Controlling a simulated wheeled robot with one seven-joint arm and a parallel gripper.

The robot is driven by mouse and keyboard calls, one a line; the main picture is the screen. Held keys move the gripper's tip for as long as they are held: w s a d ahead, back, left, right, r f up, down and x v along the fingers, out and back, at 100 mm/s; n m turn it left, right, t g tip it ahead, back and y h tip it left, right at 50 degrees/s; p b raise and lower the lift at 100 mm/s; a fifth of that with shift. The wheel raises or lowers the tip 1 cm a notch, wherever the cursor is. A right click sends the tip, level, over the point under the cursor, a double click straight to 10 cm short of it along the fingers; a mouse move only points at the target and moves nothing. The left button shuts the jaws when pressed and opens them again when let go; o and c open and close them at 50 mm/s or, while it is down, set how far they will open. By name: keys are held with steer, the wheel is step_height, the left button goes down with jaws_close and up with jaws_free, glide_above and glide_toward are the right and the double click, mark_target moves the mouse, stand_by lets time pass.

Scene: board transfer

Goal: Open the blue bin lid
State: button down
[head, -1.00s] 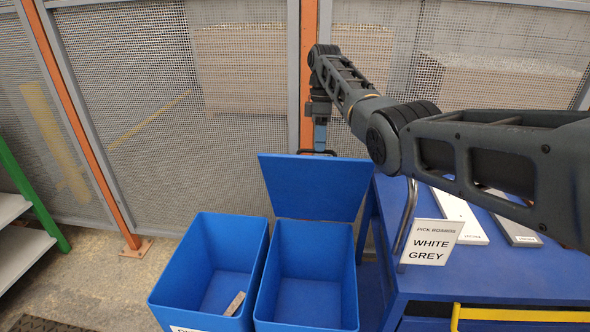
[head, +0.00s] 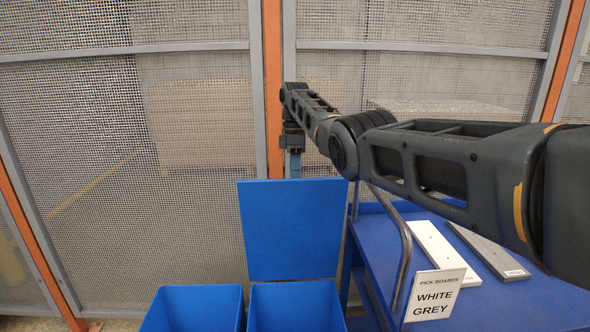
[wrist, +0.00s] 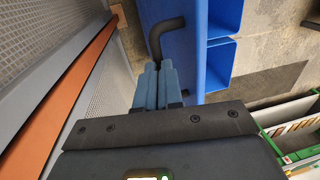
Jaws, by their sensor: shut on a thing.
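The blue lid (head: 292,228) stands raised, roughly upright, at the back edge of the right blue bin (head: 296,308), whose mouth is uncovered. My gripper (head: 293,165) is at the lid's top edge, its fingertips partly hidden behind the lid. In the wrist view my gripper's blue fingers (wrist: 157,88) are shut on the black bent handle (wrist: 163,36) against the blue lid (wrist: 182,58). A second blue bin (head: 192,310) stands open just left of the first. The lower parts of both bins are cut off in the head view.
A blue table (head: 510,300) on the right holds a white board (head: 440,245), a grey board (head: 488,250) and a "WHITE GREY" sign (head: 436,295). A mesh fence (head: 150,150) with an orange post (head: 273,90) stands close behind the lid.

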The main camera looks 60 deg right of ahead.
mark_target(295, 183)
steer(key=shift+c, duration=2.3)
jaws_free()
steer(key=shift+g, duration=0.3)
steer(key=f, duration=0.3)
steer(key=a+f, duration=0.1)
steer(key=shift+s+a+f, duration=0.1)
steer(key=shift+s+f, duration=0.1)
steer(key=shift+s, duration=0.2)
steer(key=shift+r, duration=0.25)
steer(key=shift+w+d+r, duration=0.15)
steer(key=shift+r, duration=0.4)
steer(key=shift+w+d+r, duration=0.1)
steer(key=shift+r, duration=0.4)
steer(key=c, duration=0.6)
steer(key=r, duration=0.5)
steer(key=d+r, duration=0.1)
steer(key=r, duration=0.2)
steer(key=shift+w+b, duration=0.35)
steer(key=shift+c, duration=0.5)
steer(key=shift+d+r, duration=0.1)
